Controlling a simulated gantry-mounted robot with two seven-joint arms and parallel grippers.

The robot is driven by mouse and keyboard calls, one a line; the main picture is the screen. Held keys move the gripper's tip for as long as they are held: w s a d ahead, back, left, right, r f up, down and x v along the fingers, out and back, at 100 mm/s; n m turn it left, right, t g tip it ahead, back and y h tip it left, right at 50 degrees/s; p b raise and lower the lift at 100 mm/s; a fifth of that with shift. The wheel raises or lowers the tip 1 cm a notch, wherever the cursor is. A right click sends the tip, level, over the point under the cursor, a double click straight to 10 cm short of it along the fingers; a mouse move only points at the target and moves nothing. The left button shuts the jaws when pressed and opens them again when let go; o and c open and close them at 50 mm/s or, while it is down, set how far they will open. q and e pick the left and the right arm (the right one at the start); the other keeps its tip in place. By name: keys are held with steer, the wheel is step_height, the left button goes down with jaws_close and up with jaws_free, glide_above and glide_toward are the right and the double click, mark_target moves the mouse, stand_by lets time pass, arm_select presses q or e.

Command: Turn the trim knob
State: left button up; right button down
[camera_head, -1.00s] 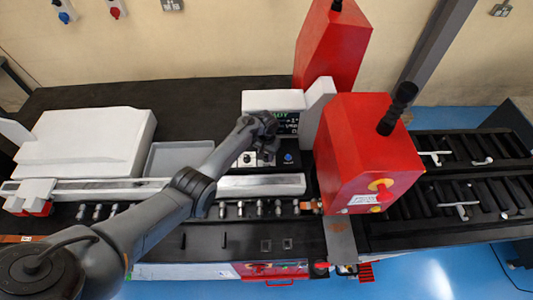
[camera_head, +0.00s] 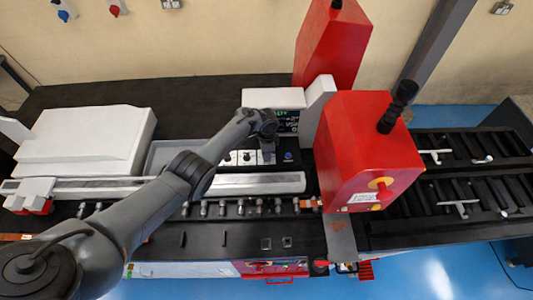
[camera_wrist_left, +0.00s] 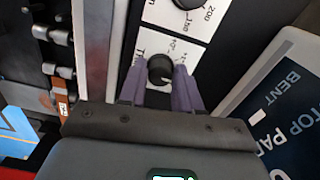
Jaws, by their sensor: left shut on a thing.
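The trim knob (camera_wrist_left: 160,69) is a round black knob with a white pointer line, on a white dial plate with small degree marks. In the left wrist view the two purple fingers of my left gripper (camera_wrist_left: 160,88) stand on either side of it, shut on it. In the head view my left gripper (camera_head: 267,152) points down at the right end of the row of dials, and its wrist hides the trim knob.
Another dial (camera_wrist_left: 181,5) marked 150 and 200 sits beside the trim knob. A blue button (camera_head: 288,157) is just right of the gripper. The display (camera_head: 287,121) stands behind. A tall red housing (camera_head: 365,150) rises close on the right.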

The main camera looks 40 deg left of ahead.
arm_select(q)
steer(key=m+b, duration=0.1)
steer(key=m, duration=0.2)
steer(key=shift+m, duration=0.3)
steer(key=shift+m+b, duration=0.55)
steer(key=shift+m, duration=1.25)
steer(key=o, duration=1)
steer(key=shift+o, duration=0.2)
